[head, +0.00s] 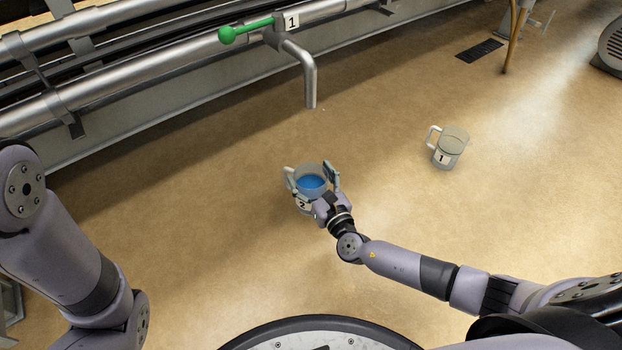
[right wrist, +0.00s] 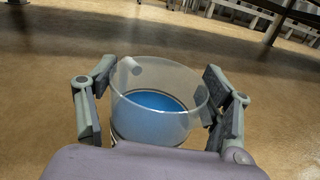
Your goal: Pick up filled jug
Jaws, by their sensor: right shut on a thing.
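The filled jug (head: 312,171) is a clear jug labelled 2 with blue liquid in it. It is upright, with its handle toward the left in the head view. My right gripper (head: 316,184) is shut on it, with a finger at each side of its body. In the right wrist view the jug (right wrist: 160,122) sits between the fingers and its blue liquid shows inside. I cannot tell whether its base touches the floor. My left arm shows at the left of the head view, but its gripper is out of view.
A second clear jug (head: 448,148), labelled 1, stands on the floor to the right and looks empty. A metal spout (head: 310,80) with a green lever (head: 245,28) hangs from the pipes behind the filled jug. The floor (head: 210,240) around is mostly clear.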

